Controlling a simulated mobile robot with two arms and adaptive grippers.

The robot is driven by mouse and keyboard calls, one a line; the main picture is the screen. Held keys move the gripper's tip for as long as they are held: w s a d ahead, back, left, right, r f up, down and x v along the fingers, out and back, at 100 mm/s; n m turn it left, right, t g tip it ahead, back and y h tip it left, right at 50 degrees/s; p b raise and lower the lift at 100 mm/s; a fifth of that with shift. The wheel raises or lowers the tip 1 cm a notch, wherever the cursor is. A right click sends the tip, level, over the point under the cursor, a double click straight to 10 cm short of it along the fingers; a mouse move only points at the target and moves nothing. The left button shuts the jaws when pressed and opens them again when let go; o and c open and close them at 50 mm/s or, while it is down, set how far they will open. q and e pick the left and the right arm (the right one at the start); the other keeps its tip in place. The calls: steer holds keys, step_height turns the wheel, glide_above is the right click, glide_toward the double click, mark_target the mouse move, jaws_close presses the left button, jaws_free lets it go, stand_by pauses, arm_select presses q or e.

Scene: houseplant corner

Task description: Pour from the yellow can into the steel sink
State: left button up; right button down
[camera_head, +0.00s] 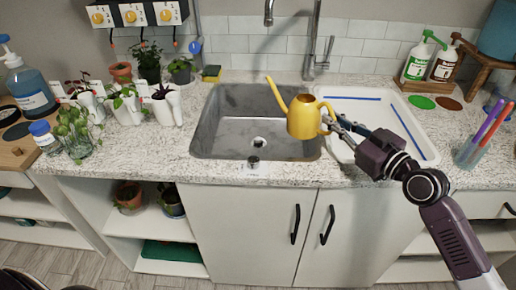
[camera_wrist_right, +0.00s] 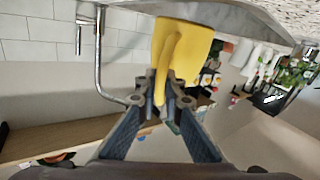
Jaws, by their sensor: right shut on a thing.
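The yellow can (camera_head: 302,118) is held over the right part of the steel sink (camera_head: 222,128), near its right rim. Its body looks about upright, and its spout points up and left over the basin. No water shows at the spout. My right gripper (camera_head: 334,125) comes from the right and is shut on the can's handle. In the right wrist view the yellow can (camera_wrist_right: 182,48) fills the top middle, with its handle between the fingertips of my right gripper (camera_wrist_right: 162,98). My left gripper is not in view.
A grey faucet (camera_head: 312,45) stands behind the sink. A white tray (camera_head: 375,108) with blue strips lies right of it. Potted plants (camera_head: 150,65) and white pots (camera_head: 165,108) stand on the left counter. A cup of pens (camera_head: 470,152) stands far right.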

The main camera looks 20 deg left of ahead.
steer(key=shift+a+f, duration=0.1)
steer(key=shift+f, duration=0.1)
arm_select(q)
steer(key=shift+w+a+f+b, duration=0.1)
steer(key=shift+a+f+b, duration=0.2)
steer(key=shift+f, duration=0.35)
arm_select(e)
steer(key=shift+r, duration=0.1)
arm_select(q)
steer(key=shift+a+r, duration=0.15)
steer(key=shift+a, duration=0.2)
arm_select(e)
steer(key=d+r, duration=0.1)
steer(key=d, duration=0.1)
steer(key=s+d+r, duration=0.1)
steer(key=r, duration=0.1)
steer(key=shift+s+d, duration=0.2)
steer(key=shift+d, duration=0.2)
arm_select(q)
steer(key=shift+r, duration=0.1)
arm_select(e)
steer(key=shift+r, duration=0.1)
